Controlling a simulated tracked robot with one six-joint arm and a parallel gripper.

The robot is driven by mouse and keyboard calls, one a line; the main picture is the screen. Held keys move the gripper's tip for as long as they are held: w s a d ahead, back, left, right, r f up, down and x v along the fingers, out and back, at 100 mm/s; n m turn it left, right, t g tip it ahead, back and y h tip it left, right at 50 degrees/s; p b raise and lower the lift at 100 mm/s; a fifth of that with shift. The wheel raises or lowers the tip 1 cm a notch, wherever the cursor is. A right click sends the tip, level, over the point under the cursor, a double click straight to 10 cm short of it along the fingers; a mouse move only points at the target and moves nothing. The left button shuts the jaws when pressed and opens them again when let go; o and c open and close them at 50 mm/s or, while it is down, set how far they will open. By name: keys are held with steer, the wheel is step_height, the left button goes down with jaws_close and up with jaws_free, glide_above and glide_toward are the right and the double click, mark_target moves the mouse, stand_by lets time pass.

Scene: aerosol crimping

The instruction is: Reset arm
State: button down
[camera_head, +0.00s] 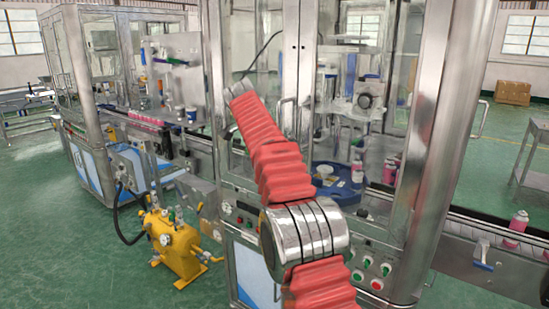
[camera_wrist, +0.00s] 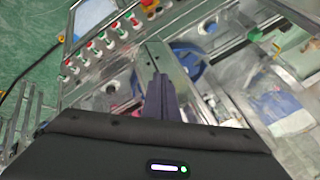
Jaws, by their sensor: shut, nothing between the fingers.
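My arm, in a red ribbed sleeve with a metal joint, rises through the middle of the head view toward the machine's glass doors. Its gripper end cannot be made out there. In the wrist view my gripper (camera_wrist: 160,88) shows as dark fingers close together, shut and empty. Beyond the fingers are a metal bracket and a blue round part (camera_wrist: 190,66) of the crimping machine. The machine's frame and glass enclosure (camera_head: 437,130) stand behind my arm in the head view.
A control panel with buttons (camera_head: 370,268) is at the lower middle, and its buttons also show in the wrist view (camera_wrist: 95,45). A conveyor (camera_head: 490,250) carries a pink can (camera_head: 518,222) at right. A yellow tank (camera_head: 175,248) stands on the green floor at left.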

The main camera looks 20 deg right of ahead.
stand_by(0.3)
steer(key=s+a+f+n+g+y, duration=0.15)
steer(key=s+a+f+n, duration=0.25)
steer(key=s+f+n, duration=0.5)
steer(key=s+a+f+n+y, duration=0.1)
steer(key=s+n, duration=0.2)
steer(key=s, duration=1)
steer(key=s+a+f+n+t+y, duration=0.1)
steer(key=s+a+f+n, duration=0.1)
steer(key=s, duration=1.2)
steer(key=s+a+f+n+t+y, duration=0.1)
steer(key=s+n, duration=0.3)
steer(key=s, duration=0.9)
steer(key=shift+s+a+f+y, duration=0.2)
steer(key=shift+s+f+y, duration=0.15)
steer(key=shift+f, duration=0.05)
